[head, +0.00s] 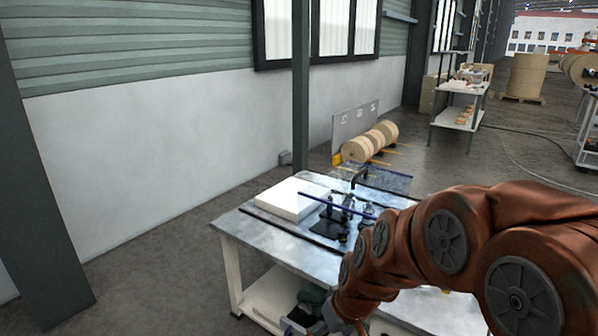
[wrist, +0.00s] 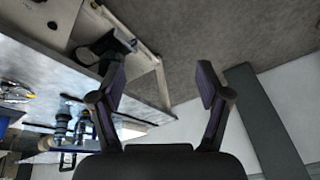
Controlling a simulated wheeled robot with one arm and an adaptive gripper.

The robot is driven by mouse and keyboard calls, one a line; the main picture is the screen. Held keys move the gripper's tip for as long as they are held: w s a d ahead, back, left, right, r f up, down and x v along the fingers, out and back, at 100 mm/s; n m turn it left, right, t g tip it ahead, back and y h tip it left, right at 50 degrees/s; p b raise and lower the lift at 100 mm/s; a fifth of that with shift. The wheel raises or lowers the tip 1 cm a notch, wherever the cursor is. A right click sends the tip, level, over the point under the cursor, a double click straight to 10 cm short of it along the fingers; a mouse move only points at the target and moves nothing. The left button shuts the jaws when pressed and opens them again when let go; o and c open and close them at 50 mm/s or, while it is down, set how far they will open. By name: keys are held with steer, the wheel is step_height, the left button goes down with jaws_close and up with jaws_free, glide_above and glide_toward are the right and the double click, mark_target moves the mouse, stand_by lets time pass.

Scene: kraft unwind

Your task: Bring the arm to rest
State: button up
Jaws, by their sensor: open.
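My gripper (wrist: 162,85) is open in the wrist view, its two fingers spread with nothing between them. Beyond the fingers are the grey floor and a leg of the workbench frame. In the head view my orange-brown arm (head: 445,240) reaches from the right edge across the front of the metal workbench (head: 262,236). Its far end bends down at the bench's near side, and the gripper there is mostly hidden by the arm and the bottom edge of the picture.
A white block (head: 291,199) and a black fixture (head: 335,222) stand on the bench. A dark power tool (wrist: 113,45) sits on the lower shelf. Kraft rolls (head: 370,142) lie behind the bench. A green-grey column (head: 40,190) stands at left, with bare floor between.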

steer(key=s+d+r+m+g+h+p, duration=0.1)
steer(key=s+d+r+p, duration=0.2)
steer(key=s, duration=0.5)
steer(key=s+d+r+m+g+p, duration=0.1)
steer(key=s+d+r+m+p, duration=0.1)
steer(key=s+d+r, duration=0.3)
steer(key=s+d+r+m+g+h+p, duration=0.1)
steer(key=s+d+r+g+p, duration=0.1)
steer(key=s+d+r+p, duration=0.2)
steer(key=s+r, duration=0.3)
steer(key=s, duration=0.4)
steer(key=shift+s+r+m+h+p, duration=0.2)
steer(key=shift+s+m+h+p, duration=0.1)
steer(key=shift+s+p, duration=0.05)
